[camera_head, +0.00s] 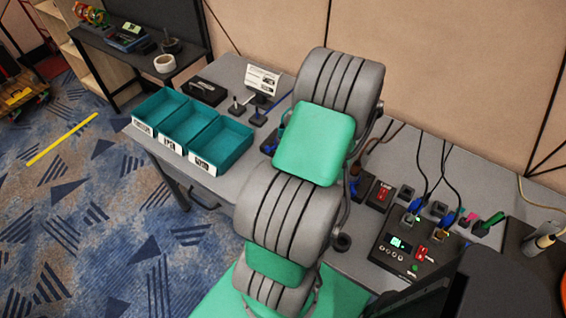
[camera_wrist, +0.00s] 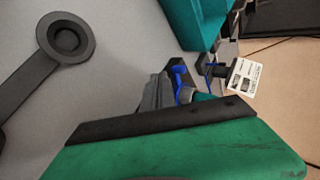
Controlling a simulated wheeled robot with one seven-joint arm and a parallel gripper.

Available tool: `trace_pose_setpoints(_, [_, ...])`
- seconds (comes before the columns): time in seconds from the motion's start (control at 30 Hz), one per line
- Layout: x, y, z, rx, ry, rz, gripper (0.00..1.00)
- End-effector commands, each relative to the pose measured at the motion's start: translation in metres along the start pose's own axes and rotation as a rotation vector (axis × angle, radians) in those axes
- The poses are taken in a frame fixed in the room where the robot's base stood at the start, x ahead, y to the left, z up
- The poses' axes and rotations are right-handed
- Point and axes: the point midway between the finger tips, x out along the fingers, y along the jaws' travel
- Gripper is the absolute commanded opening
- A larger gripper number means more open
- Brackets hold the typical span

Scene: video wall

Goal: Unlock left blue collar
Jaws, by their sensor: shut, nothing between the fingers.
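In the wrist view a small blue part (camera_wrist: 180,76), which looks like a blue collar, stands on a dark block just beyond my gripper (camera_wrist: 158,92). In the head view blue shows beside a dark block (camera_head: 268,146) at the left edge of my arm. Another blue part (camera_head: 355,187) shows right of my arm. My gripper's green housing fills the bottom of the wrist view and hides most of the fingers; they are shut and empty. Whether they touch the blue part cannot be told. My arm hides the gripper and the middle of the table in the head view.
Three teal bins (camera_head: 206,121) stand at the table's left. A white card (camera_head: 262,79) and small black levers (camera_head: 237,108) stand behind them. A black control box (camera_head: 402,248), cables and small devices crowd the right side. The wall is close behind the table.

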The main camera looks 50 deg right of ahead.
Motion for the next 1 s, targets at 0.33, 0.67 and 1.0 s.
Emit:
trace_pose_setpoints(0.33, [-0.081, -0.003, 0.015, 0.005, 0.012, -0.001, 0.0])
trace_pose_setpoints(0.67, [-0.096, -0.003, 0.022, 0.003, 0.004, 0.0, 0.0])
trace_pose_setpoints(1.0, [-0.096, -0.004, 0.023, -0.003, 0.001, 0.001, 0.0])
